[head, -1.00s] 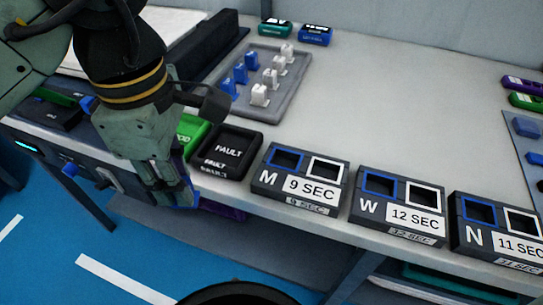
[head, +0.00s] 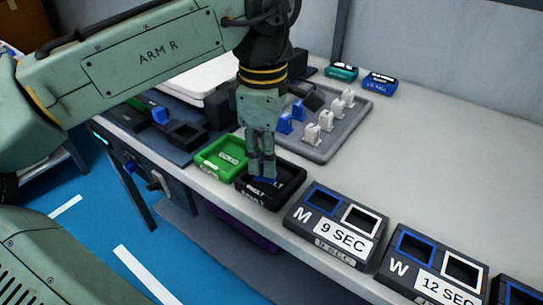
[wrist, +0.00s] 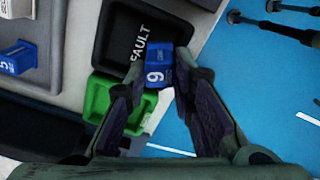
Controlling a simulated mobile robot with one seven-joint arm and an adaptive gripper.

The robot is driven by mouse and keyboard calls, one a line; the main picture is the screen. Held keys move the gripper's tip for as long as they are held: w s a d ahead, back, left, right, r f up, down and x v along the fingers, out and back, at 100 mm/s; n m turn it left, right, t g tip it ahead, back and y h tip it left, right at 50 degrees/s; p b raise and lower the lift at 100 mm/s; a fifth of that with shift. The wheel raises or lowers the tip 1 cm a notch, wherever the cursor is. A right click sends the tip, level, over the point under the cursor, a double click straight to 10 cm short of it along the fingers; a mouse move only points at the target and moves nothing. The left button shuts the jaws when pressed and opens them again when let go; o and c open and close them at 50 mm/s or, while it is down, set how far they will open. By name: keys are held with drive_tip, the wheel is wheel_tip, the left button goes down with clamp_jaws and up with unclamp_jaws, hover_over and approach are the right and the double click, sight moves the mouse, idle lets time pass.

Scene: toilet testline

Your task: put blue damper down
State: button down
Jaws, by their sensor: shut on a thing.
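My gripper (head: 262,170) points down over the black FAULT tray (head: 296,180) near the bench's front edge. It is shut on the blue damper (head: 264,180), which shows low between the fingertips. In the wrist view the blue damper (wrist: 157,75) bears a white "6" or "9" and sits between the fingers, partly over the FAULT tray (wrist: 122,45) and the green tray's corner. I cannot tell whether the damper touches the tray floor.
The green tray (head: 212,163) stands left of the FAULT tray. Bins M (head: 312,217) and W (head: 400,262) stand to the right. Behind is a grey rack (head: 357,120) with white and blue dampers.

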drive_tip(key=shift+w+d, duration=0.3)
drive_tip(key=shift+w, duration=0.4)
drive_tip(key=shift+w+d+f, duration=0.1)
drive_tip(key=shift+w+f, duration=0.2)
drive_tip(key=shift+f, duration=0.65)
drive_tip(key=shift+w+d+f, duration=0.1)
drive_tip(key=shift+w+f, duration=0.15)
drive_tip(key=shift+f, duration=0.7)
drive_tip(key=shift+f, duration=0.2)
drive_tip(key=c, duration=1.4)
unclamp_jaws()
drive_tip(key=shift+o, duration=0.2)
wheel_tip(320, 180, up, 12)
drive_tip(key=shift+r+p, duration=0.25)
drive_tip(key=shift+p, duration=0.1)
